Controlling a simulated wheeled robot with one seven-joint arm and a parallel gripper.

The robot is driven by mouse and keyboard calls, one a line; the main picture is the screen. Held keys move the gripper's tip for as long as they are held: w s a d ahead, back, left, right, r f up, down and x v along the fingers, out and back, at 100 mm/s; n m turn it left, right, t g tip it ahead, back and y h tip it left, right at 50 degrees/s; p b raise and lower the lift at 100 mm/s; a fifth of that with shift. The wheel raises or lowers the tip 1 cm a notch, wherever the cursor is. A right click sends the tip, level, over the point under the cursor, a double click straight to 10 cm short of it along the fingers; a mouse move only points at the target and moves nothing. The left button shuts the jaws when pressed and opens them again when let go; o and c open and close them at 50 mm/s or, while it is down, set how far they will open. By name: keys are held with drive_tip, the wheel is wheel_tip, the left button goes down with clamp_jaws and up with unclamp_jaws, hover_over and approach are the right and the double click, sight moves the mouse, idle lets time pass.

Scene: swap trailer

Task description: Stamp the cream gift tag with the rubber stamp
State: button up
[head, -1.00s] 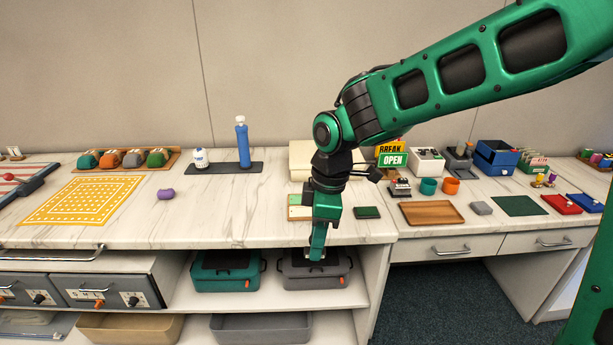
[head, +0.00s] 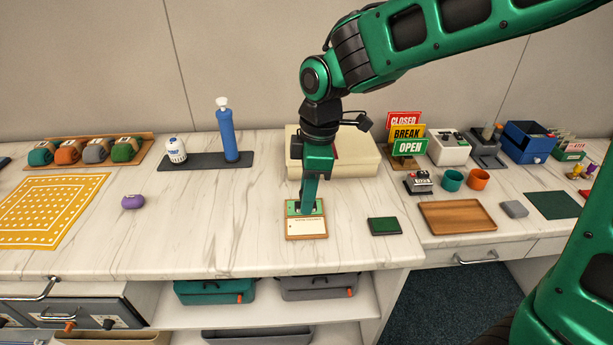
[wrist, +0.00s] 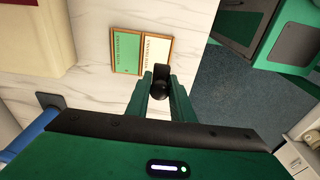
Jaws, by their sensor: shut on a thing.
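The cream gift tag (head: 306,226) lies flat in the front part of a wooden-edged holder on the marble counter. A green tag (head: 291,208) lies behind it in the same holder. In the wrist view, the cream tag (wrist: 154,56) and the green tag (wrist: 127,50) are side by side. My gripper (head: 308,208) points down and appears over the green tag in the head view. It is shut on the rubber stamp, whose black rounded handle (wrist: 159,88) shows between the fingers in the wrist view. The stamp's face is hidden, and its height above the tags is unclear.
A dark green pad (head: 384,226) lies right of the holder. A cream box (head: 360,158) stands behind my gripper. A wooden tray (head: 457,216) and small cups are further right. A purple item (head: 133,201) is at left; the counter between is clear.

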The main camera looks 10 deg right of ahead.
drive_tip(key=shift+w+f, duration=0.15)
drive_tip(key=shift+w, duration=0.2)
hover_over(307, 227)
drive_tip(key=shift+f, duration=2.85)
drive_tip(key=shift+f, duration=0.45)
drive_tip(key=shift+r, duration=3.5)
